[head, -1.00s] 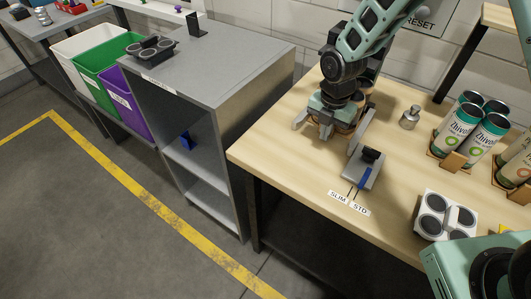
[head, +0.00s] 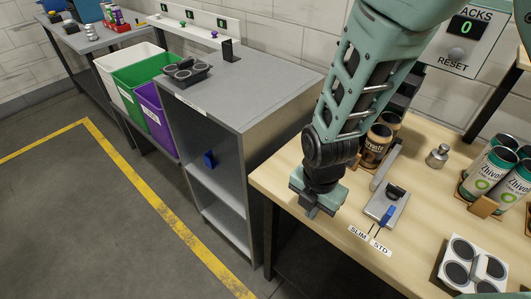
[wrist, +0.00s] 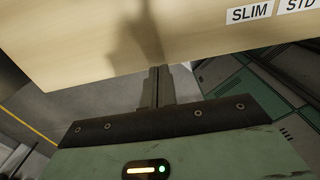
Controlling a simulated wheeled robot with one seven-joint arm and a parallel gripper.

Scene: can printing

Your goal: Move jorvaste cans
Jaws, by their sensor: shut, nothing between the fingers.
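Brown jorvaste cans stand on the wooden table, partly hidden behind my arm. The nearer can (head: 374,150) shows part of its label, and another can (head: 391,120) stands behind it. My gripper (head: 318,210) is left of and in front of these cans, near the table's left front edge, apart from them. In the wrist view my gripper (wrist: 157,72) has its two fingers pressed together with nothing between them, at the table's edge.
A gauge with a blue lever (head: 386,214) sits by the SLIM and STD labels. Green-white Zhivo cans (head: 487,170) stand at right, near a metal weight (head: 438,155). A white four-hole holder (head: 473,251) is in front. The grey cabinet (head: 262,85) carries a dark four-cup holder (head: 187,70).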

